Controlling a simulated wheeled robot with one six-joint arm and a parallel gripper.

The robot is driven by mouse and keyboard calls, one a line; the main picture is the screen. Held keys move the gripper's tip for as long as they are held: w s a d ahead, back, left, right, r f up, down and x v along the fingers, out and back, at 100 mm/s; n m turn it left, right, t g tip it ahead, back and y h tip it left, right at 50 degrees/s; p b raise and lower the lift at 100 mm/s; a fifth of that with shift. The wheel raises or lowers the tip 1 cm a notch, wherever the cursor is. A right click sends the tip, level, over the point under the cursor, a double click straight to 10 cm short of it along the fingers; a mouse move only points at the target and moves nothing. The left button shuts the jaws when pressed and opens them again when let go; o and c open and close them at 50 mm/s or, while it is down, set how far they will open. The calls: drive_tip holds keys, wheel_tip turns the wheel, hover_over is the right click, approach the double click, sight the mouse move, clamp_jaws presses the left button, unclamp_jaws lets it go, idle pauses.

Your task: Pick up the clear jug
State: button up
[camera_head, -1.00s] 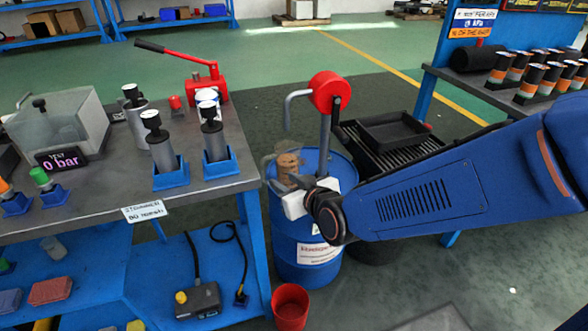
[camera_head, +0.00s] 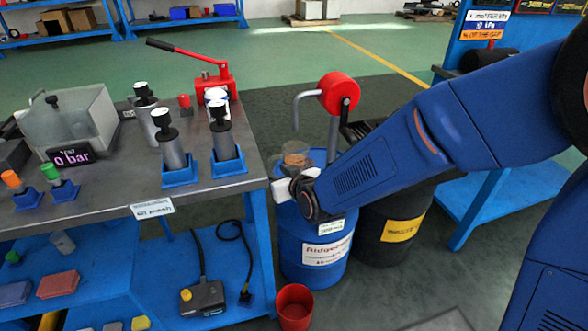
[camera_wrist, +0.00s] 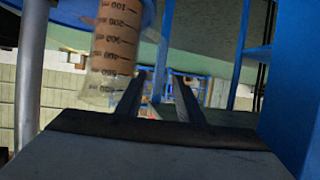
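The clear jug (camera_head: 295,153) holds something brown and stands on top of the blue drum (camera_head: 310,235), under the hand pump's spout. My white gripper (camera_head: 284,187) is in front of the jug in the head view and hides its lower part; its fingertips cannot be made out there. In the wrist view the jug (camera_wrist: 115,42) shows with dark measuring marks, upside down, to the left of the fingers. The two dark fingers (camera_wrist: 158,82) are apart with nothing between them.
The red-headed pump (camera_head: 338,92) rises from the drum close behind the jug. The workbench (camera_head: 110,205) with cylinders in blue stands is to the left. A dark drum (camera_head: 388,235) with a yellow label stands at right. A red bucket (camera_head: 294,308) is on the floor.

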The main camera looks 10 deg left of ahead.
sight(271, 168)
drive_tip(key=shift+x, duration=2.9)
clamp_jaws()
